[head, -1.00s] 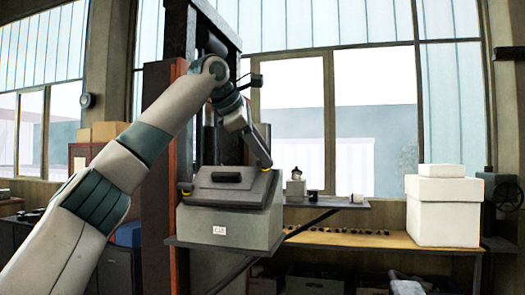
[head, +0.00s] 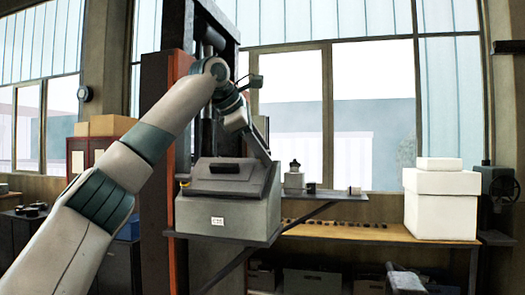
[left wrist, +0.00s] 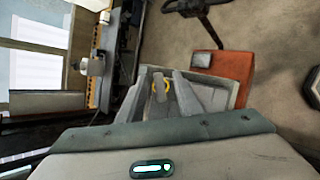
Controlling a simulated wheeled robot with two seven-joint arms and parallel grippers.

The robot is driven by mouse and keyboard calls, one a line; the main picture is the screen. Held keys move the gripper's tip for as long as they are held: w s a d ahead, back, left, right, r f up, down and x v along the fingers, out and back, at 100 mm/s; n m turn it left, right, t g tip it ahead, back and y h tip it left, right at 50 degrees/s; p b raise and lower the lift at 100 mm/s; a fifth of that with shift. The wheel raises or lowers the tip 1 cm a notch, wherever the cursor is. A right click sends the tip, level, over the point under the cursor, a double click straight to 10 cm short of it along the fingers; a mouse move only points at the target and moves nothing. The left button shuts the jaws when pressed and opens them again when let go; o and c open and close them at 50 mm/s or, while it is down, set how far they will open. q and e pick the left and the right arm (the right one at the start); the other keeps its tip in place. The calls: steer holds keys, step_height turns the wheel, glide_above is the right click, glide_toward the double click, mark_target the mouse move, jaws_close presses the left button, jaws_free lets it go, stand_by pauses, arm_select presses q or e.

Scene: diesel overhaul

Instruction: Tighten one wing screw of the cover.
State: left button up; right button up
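The dark grey cover (head: 232,177) with a black handle (head: 225,168) lies on a light grey box (head: 216,220) in the head view. A yellow wing screw (head: 184,184) shows at the cover's left end. My left gripper (head: 268,162) reaches down at the cover's right end and hides the spot there. The right gripper is in neither view.
The box stands on a grey shelf by a dark post with an orange-red side (head: 180,110). To the right are a small bottle (head: 294,176), a wooden bench (head: 350,231) with several small dark parts, and white boxes (head: 440,210).

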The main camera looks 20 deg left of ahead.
arm_select(q)
jaws_close()
steer(key=shift+r+m+g+p, duration=0.2)
steer(key=shift+m+g+p, duration=0.1)
steer(key=shift+m+p, duration=0.5)
steer(key=shift+f, duration=0.2)
steer(key=m+g, duration=0.1)
steer(key=m, duration=0.2)
steer(key=shift+m, duration=0.3)
steer(key=shift+m+g, duration=0.7)
steer(key=shift+m, duration=1.2)
